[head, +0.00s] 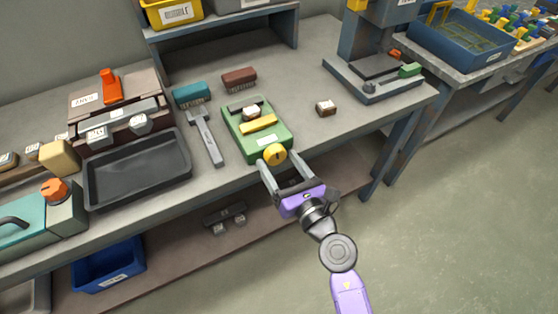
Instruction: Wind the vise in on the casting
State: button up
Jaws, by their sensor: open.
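The green vise (257,140) sits on the workbench near its front edge. A small brown and white casting (250,113) rests in it, between the dark rear jaw (243,104) and the yellow jaw (258,124). I cannot tell whether the yellow jaw touches the casting. The round yellow knob (275,155) is on the vise's front end. My gripper (281,164) is open, its two fingers reaching in from the front on either side of the knob. Whether the fingers touch the knob is not clear.
A second small block (326,108) lies to the right of the vise. A grey hammer-like tool (206,135), a teal brush (191,93) and a brown brush (239,78) lie left and behind. A black tray (137,170) is further left. A drill press base (380,78) stands right.

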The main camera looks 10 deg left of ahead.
jog(key=shift+w+a, duration=0.2)
jog(key=shift+w, duration=0.15)
jog(key=c, duration=1.4)
jog(key=shift+o, duration=0.2)
